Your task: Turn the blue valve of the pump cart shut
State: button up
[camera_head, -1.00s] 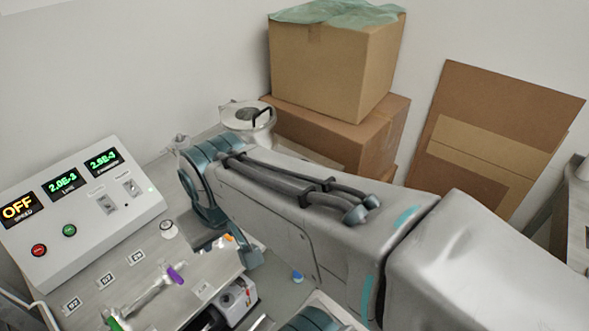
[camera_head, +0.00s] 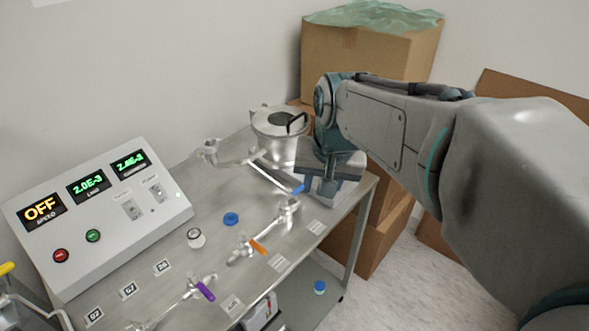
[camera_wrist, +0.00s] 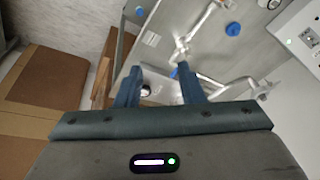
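The pump cart (camera_head: 150,262) stands at centre left with metal pipework on its top. The blue valve handle (camera_head: 298,188) sits on the pipe at the cart's right side, close beside my gripper (camera_head: 318,188). In the wrist view my gripper (camera_wrist: 158,70) has its two fingers apart, with nothing clearly held between them. I cannot tell whether a finger touches the handle, as the fingers partly hide that spot.
Orange (camera_head: 258,247) and purple (camera_head: 205,291) handles sit on nearby pipes. A loose blue cap (camera_head: 231,219) lies on the cart top, another (camera_head: 320,287) below. A control panel (camera_head: 95,215) reads OFF. A metal vessel (camera_head: 279,135) and cardboard boxes (camera_head: 375,50) stand behind.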

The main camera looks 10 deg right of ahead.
jog(key=w+d+f+m+g+y+b, duration=0.1)
jog(key=w+f+m+b, duration=0.15)
jog(key=w, duration=0.55)
jog(key=w+d+f+m+b, duration=0.15)
jog(key=w+m, duration=0.25)
jog(key=w, duration=0.5)
jog(key=p, duration=0.1)
send_near(299, 188)
jog(key=shift+m, duration=0.25)
jog(key=x, duration=0.8)
grip_shut()
